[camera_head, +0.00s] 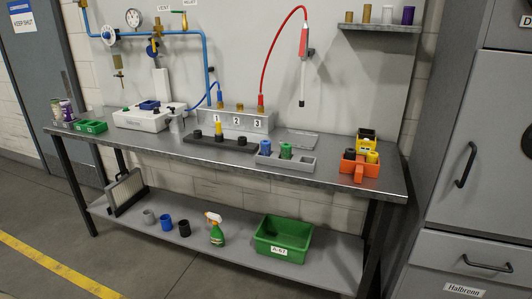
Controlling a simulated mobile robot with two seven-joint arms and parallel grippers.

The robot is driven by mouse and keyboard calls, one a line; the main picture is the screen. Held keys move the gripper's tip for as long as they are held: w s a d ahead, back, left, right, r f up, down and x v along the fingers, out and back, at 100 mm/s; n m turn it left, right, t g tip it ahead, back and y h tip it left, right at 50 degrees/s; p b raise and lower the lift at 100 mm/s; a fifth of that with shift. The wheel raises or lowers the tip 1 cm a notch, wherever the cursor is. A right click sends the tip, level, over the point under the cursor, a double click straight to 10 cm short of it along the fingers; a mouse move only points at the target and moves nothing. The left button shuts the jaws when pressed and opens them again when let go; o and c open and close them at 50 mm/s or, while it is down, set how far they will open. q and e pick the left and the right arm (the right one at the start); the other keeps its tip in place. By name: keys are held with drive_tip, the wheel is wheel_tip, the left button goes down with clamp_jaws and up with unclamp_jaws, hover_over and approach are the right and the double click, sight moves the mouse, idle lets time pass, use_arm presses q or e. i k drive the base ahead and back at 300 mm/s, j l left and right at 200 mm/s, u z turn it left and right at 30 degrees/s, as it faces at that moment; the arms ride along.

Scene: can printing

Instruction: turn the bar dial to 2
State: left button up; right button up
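A round white dial gauge (133,18) is mounted on the wall panel at the upper left, above the blue pipe. Its scale and needle are too small to read. A round blue and white fitting (109,36) sits on the pipe to its left, and a brass and blue fitting (153,48) to its lower right. I cannot tell which of these the bar dial is set by. A metal block (240,118) on the bench carries the labels 1, 2 and 3. Neither of my grippers is in view.
A long metal bench (225,156) runs along the wall, with a white device (148,117), an orange holder (360,167) and a grey tray (286,162) on it. A green bin (283,238) and a spray bottle (215,230) stand on the lower shelf. The floor in front is clear.

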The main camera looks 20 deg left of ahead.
sight(106, 35)
drive_tip(key=u, duration=1.65)
drive_tip(key=i+j+u, duration=0.3)
drive_tip(key=i, duration=0.35)
drive_tip(key=i+j+u, duration=0.25)
drive_tip(key=i, duration=0.45)
drive_tip(key=i+u, duration=0.3)
drive_tip(key=i, duration=0.4)
drive_tip(key=i+z, duration=0.4)
drive_tip(key=i+j+z, duration=0.2)
drive_tip(key=z, duration=0.2)
drive_tip(key=i+j+z, duration=0.5)
drive_tip(key=z, duration=0.25)
drive_tip(key=i+j+z, duration=0.15)
drive_tip(key=z, duration=0.25)
drive_tip(key=i+j+z, duration=0.1)
drive_tip(key=j+z, duration=0.2)
drive_tip(key=z, duration=0.15)
